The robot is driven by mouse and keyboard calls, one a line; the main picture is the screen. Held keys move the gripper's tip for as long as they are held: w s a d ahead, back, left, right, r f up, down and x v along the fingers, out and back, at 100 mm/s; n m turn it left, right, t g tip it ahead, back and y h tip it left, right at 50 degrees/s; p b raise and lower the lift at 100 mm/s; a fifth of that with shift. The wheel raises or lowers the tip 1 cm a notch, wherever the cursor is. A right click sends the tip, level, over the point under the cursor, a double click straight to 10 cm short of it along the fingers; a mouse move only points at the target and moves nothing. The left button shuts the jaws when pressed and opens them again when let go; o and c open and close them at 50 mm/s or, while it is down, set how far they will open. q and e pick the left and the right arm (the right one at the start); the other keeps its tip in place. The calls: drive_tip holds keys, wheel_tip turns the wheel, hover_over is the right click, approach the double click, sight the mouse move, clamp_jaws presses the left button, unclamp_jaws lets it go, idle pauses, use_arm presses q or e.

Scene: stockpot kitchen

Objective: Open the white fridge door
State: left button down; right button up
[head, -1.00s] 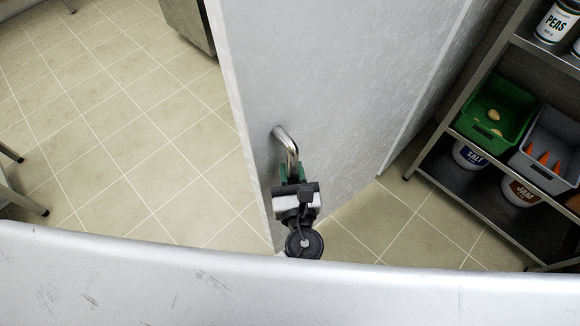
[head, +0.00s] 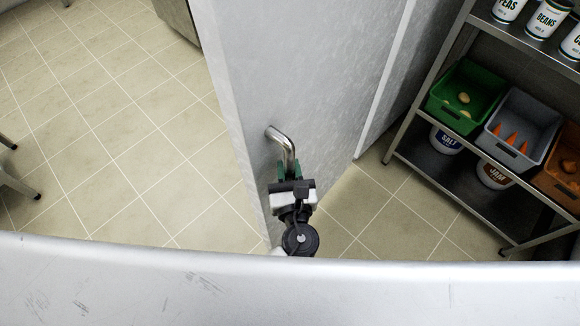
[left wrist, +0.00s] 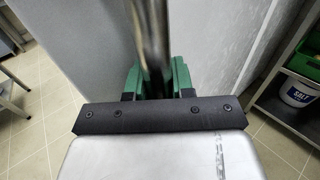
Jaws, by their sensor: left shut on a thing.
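The white fridge door (head: 295,80) stands in the middle of the head view, swung out from the body behind it, with a gap and floor visible at its right. Its curved metal handle (head: 280,142) is on the door's face near the left edge. My left gripper (head: 288,172) is shut on the handle, its green fingers on both sides of the bar. In the left wrist view the handle (left wrist: 152,45) runs between the green fingers (left wrist: 152,80). My right gripper is in neither view.
A metal shelf rack at the right holds cans (head: 547,18), a green bin (head: 465,97) with potatoes, a grey bin (head: 519,125) with carrots, and salt (head: 445,140) and jam tubs (head: 494,173). Open tiled floor (head: 110,140) lies left of the door. Metal table legs (head: 20,183) show at the far left.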

use_arm(q)
drive_tip(key=shift+s+a+f, duration=0.15)
drive_tip(key=shift+f, duration=0.2)
drive_tip(key=c, duration=1.2)
unclamp_jaws()
drive_tip(key=shift+o, duration=1.2)
drive_tip(key=shift+s+a+r, duration=0.15)
drive_tip(key=shift+s, duration=0.05)
drive_tip(key=shift+r, duration=0.1)
drive_tip(key=shift+w, duration=0.1)
drive_tip(key=shift+d, duration=0.2)
drive_tip(key=s+d+b, duration=0.1)
drive_tip(key=s+b, duration=0.1)
drive_tip(key=s, duration=0.8)
drive_tip(key=shift+s+d, duration=0.35)
drive_tip(key=shift+s, duration=0.05)
